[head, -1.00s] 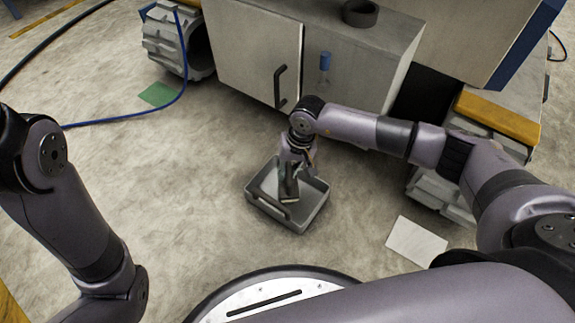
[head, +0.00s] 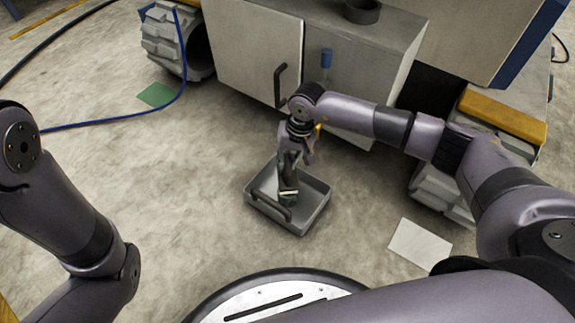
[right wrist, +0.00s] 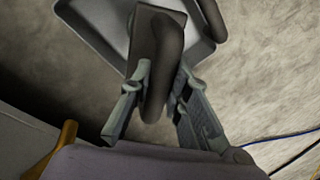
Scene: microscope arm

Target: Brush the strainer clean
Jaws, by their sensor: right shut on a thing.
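My right gripper (head: 289,180) points down over a grey tray-like container (head: 318,207) on the floor. I take this container, with its dark bar handle at the front, to be the strainer, but no mesh shows. In the right wrist view, my right gripper (right wrist: 162,76) is shut on the curved dark handle of a flat dark block (right wrist: 146,40), probably the brush. The block is over the container (right wrist: 92,28); its underside is hidden, so contact cannot be told. My left arm shows at the left, but its gripper is out of view.
A grey cabinet (head: 245,50) with a dark door handle stands behind the container. A white sheet (head: 420,243) lies on the floor at right, and a green one (head: 157,95) at back left. A blue cable (head: 110,119) crosses the left floor. Floor left of the container is clear.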

